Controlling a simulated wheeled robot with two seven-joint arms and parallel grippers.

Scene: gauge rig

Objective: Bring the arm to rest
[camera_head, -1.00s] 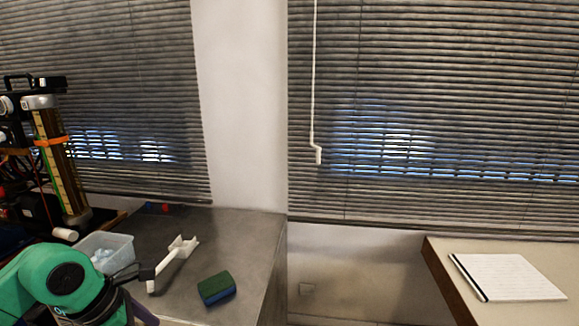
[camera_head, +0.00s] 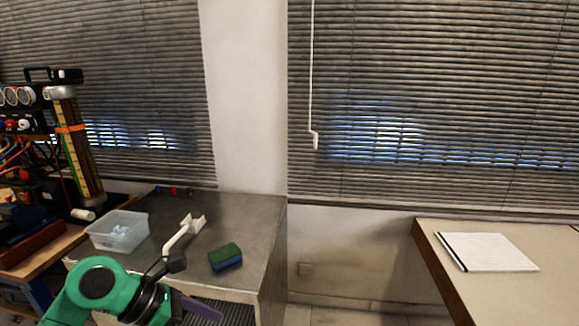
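My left arm, green with black joints, comes in from the lower left. Its gripper (camera_head: 197,288) appears open, with a dark fingertip above and a purple-grey finger below, and nothing shows between them. The upper fingertip overlaps the lower end of a white tool (camera_head: 183,236) in the picture; whether they touch I cannot tell. The tool lies on the grey bench top (camera_head: 245,215). A green and blue sponge (camera_head: 225,257) lies to the right of the tool. My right gripper is not in view.
A clear plastic box (camera_head: 118,231) with pale blue contents stands left of the tool. A gauge rig with a tall yellow column (camera_head: 80,150) and cables stands at far left. A beige table (camera_head: 500,295) with a white pad (camera_head: 487,251) is at right, beyond a floor gap.

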